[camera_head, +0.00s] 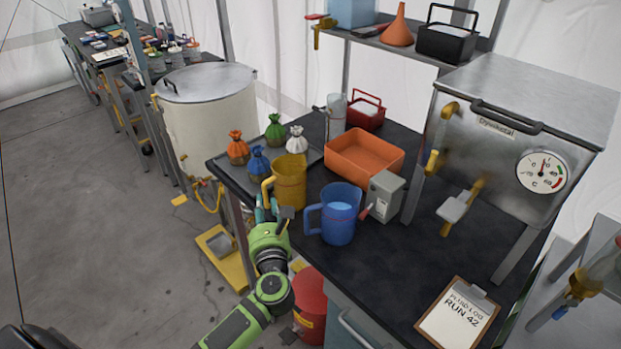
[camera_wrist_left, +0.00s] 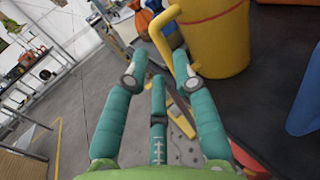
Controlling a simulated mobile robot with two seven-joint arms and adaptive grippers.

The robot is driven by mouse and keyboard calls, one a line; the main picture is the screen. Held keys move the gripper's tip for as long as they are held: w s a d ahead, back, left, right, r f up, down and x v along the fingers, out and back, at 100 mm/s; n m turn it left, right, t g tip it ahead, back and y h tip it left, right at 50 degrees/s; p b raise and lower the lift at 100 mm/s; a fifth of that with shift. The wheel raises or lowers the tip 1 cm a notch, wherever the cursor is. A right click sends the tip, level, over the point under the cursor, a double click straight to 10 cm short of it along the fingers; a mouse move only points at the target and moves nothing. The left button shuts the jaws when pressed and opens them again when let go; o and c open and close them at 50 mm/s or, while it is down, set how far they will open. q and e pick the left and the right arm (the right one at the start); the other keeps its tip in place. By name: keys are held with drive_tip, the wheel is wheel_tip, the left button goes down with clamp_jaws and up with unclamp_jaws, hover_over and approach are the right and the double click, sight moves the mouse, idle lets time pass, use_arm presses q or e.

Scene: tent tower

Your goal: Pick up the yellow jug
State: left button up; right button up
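The yellow jug (camera_head: 291,186) stands upright on the dark bench top near its left edge, its handle on the left side. In the left wrist view the jug (camera_wrist_left: 218,38) fills the upper right. Its handle (camera_wrist_left: 158,24) lies just beyond the fingertips, toward the right finger. My left gripper (camera_head: 270,208) is in front of the jug on the handle side, low by the bench edge. In the left wrist view the gripper (camera_wrist_left: 160,78) has its fingers apart with nothing between them. Whether a finger touches the handle is unclear. My right gripper is not in view.
A blue jug (camera_head: 338,218) with liquid stands close right of the yellow one. A metal oven (camera_head: 500,120) and clipboard (camera_head: 458,312) are to the right.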

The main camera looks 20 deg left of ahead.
sight(264, 195)
use_arm(q)
drive_tip(key=p+x, duration=0.1)
drive_tip(key=x, duration=0.4)
drive_tip(key=shift+f+p, duration=0.15)
drive_tip(key=shift+p, duration=0.15)
drive_tip(key=shift+w+a+f, duration=0.15)
drive_tip(key=shift+w+a, duration=0.1)
drive_tip(key=shift+w, duration=0.05)
clamp_jaws()
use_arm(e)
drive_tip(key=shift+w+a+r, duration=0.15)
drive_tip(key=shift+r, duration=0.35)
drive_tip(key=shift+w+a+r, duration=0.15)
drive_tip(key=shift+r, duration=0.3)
